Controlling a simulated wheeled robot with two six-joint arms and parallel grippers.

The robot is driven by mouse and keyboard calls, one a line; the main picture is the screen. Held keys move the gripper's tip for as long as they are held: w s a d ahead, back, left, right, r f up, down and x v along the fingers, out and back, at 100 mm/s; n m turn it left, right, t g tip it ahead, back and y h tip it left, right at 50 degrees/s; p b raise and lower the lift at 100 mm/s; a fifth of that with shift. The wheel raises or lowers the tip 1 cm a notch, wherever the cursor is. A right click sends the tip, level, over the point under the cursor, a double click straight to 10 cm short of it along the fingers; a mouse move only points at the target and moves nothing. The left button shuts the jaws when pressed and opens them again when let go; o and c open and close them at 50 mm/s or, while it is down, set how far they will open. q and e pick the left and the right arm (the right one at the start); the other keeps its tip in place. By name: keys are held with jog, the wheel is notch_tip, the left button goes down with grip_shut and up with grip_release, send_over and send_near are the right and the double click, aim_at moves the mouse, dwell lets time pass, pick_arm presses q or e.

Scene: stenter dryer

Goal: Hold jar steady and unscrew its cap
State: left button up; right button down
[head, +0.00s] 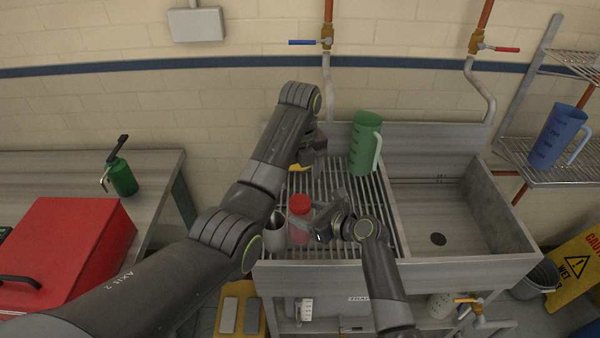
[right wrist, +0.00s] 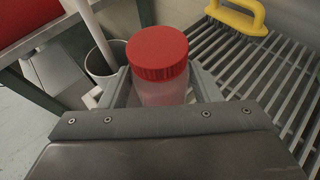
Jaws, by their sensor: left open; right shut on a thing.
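The jar (head: 299,236) is pale and translucent with a red cap (head: 299,204). It stands upright at the front left of the slatted drainboard, and the cap is on it. My right gripper (head: 308,228) is shut on the jar's body below the cap. In the right wrist view the jar body (right wrist: 165,93) sits between the two fingers, and the red cap (right wrist: 158,53) rises clear above them. My left gripper (head: 306,158) is open and empty, above the back of the drainboard and away from the jar. Its fingertips are partly hidden by the arm.
A grey metal cup (head: 275,236) stands just left of the jar. A yellow-handled brush (head: 296,169) lies behind, near my left gripper. A green jug (head: 365,143) stands at the back of the drainboard. The sink basin (head: 430,210) to the right is empty.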

aim_at(300, 201)
pick_arm(q)
jog(key=shift+f, duration=3.95)
